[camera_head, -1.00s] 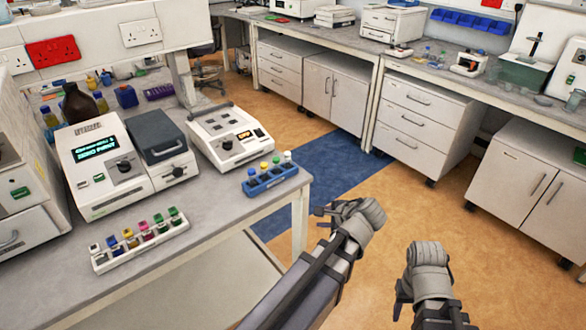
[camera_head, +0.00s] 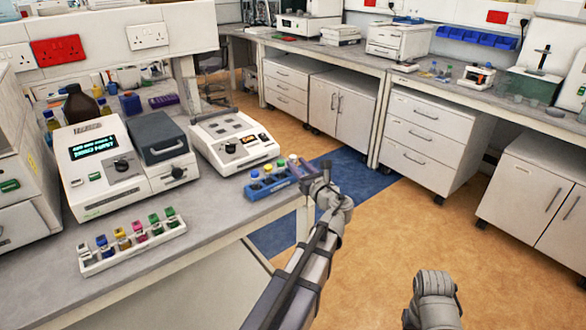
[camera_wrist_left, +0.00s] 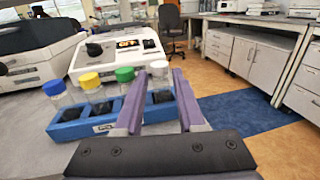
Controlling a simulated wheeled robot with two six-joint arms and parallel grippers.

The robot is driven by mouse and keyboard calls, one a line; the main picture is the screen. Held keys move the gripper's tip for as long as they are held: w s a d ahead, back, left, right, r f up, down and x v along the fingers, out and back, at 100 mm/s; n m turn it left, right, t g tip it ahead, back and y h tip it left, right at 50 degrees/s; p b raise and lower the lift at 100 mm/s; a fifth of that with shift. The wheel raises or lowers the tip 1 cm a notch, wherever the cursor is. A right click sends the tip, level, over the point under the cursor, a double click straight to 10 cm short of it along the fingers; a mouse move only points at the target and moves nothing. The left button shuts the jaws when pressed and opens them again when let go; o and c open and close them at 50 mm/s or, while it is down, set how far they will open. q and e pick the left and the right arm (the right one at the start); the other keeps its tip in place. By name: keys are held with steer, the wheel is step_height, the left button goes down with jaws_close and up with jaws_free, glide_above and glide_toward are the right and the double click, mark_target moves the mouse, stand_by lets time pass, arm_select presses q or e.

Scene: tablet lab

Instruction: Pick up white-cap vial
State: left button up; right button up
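The white-cap vial (camera_wrist_left: 158,75) stands upright at the right end of a blue rack (camera_wrist_left: 70,130). In the head view its cap (camera_head: 293,158) shows at the rack's far end, beside my left gripper (camera_head: 306,177). In the left wrist view my left gripper (camera_wrist_left: 161,100) is open, its two purple fingers pointing forward. The white cap appears in the gap between them, close to the left finger. I cannot tell whether they touch. The left finger hides part of the rack.
Green-cap (camera_wrist_left: 125,75), blue-cap (camera_wrist_left: 90,82) and yellow-cap (camera_wrist_left: 55,89) vials stand in the same rack. A white device (camera_head: 232,140) with an orange display stands behind it. A white rack (camera_head: 135,246) of small coloured-cap vials lies left. The bench edge is close to the blue rack.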

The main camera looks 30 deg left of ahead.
arm_select(q)
steer(key=shift+x, duration=3.45)
jaws_close()
